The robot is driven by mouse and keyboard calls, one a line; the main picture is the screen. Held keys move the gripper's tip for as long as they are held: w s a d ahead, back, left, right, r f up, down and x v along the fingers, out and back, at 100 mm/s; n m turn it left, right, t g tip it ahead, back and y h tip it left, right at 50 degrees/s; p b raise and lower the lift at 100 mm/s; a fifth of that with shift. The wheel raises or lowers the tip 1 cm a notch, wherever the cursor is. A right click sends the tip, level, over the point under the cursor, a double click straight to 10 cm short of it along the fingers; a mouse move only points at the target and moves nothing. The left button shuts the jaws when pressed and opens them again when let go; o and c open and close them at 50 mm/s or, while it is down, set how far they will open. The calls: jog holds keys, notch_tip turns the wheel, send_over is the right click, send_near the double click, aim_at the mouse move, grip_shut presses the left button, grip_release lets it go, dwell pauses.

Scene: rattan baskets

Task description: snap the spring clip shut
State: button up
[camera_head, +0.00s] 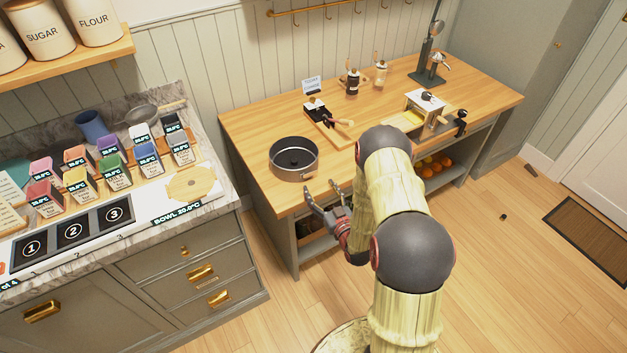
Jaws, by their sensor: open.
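My gripper (322,188) is open and empty, just in front and to the right of the pan by the table's front edge. Its fingers are spread and appear apart from the pan. I cannot tell its exact height.
A wooden board (332,130) with a dark item lies behind the pan. Two small figure-like bottles (352,84) and a white box (425,101) stand farther back and right. The left counter (130,240) holds several coloured cartons. My arm hides part of the table's front.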

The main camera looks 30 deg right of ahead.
aim_at(311, 174)
jog(key=shift+w+d+b, duration=0.15)
jog(key=shift+w+b, duration=0.2)
jog(key=shift+w, duration=2.45)
jog(key=shift+c, duration=1.3)
